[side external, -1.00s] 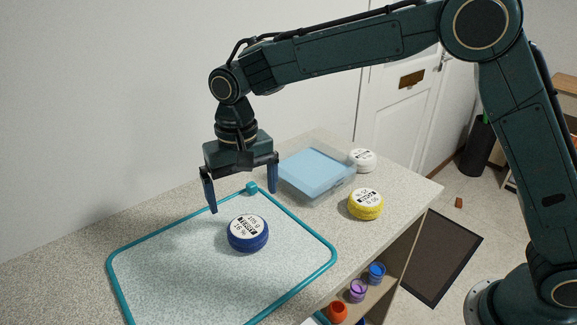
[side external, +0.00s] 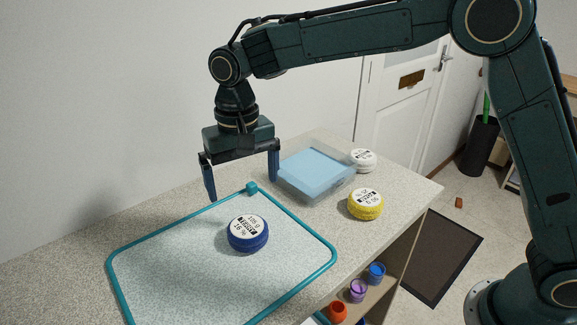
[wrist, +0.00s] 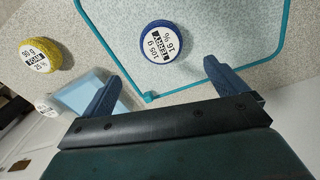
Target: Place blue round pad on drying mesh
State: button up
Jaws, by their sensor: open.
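The blue round pad (side external: 248,234) has a white printed label on top. It lies flat on the drying mesh (side external: 180,265), a pale mesh sheet with a teal frame, inside the frame near its right part. In the wrist view the blue round pad (wrist: 160,41) sits ahead of the fingers, clear of them, with the mesh (wrist: 207,55) around it. My gripper (side external: 242,190) is open and empty, above the far side of the mesh, apart from the pad. Its two fingers also show in the wrist view (wrist: 170,90).
Several coloured jars (side external: 358,290) are on a shelf below the counter.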

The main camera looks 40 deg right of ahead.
jog(key=s+d+r+n+t, duration=0.1)
jog(key=s+d+r+t, duration=0.1)
jog(key=s+d+r, duration=0.5)
jog(key=s+d+r+n+t, duration=0.15)
jog(key=s+d+r, duration=0.25)
jog(key=s+d, duration=0.8)
jog(key=s+d+f+t, duration=0.2)
jog(key=s+d+f, duration=0.1)
jog(key=s, duration=0.6)
jog(key=shift+s+d+f, duration=0.15)
jog(key=shift+d+f, duration=0.1)
jog(key=shift+f, duration=0.25)
